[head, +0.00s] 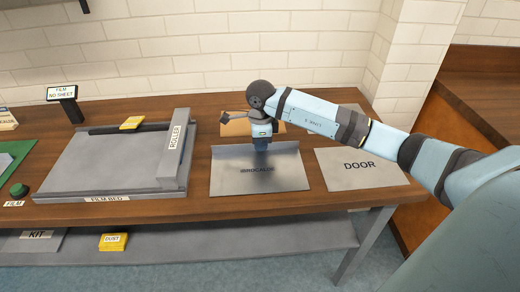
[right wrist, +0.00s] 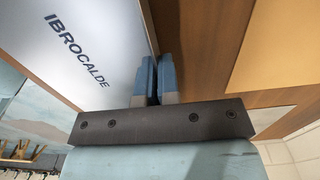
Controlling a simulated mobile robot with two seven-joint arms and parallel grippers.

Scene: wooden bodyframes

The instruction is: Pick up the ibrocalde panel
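The ibrocalde panel (head: 245,180) is a grey sheet with an upright lip along its back edge. It lies on the wooden bench between the film bed and the door panel. In the right wrist view the panel (right wrist: 75,60) fills the left side, with its label readable. My right gripper (head: 261,146) points down at the middle of the back lip. Its two blue fingers (right wrist: 157,80) are close together, with the lip's edge running in between them; they look shut on it. The fingertips are hidden in the head view. My left gripper is not in view.
The door panel (head: 361,167) lies close on the right. The film bed (head: 110,165) with its roller (head: 175,150) stands on the left. A tan board (head: 225,128) lies behind the ibrocalde panel, near the white brick wall. A lower shelf (head: 200,240) holds a kit plate and a yellow dust block.

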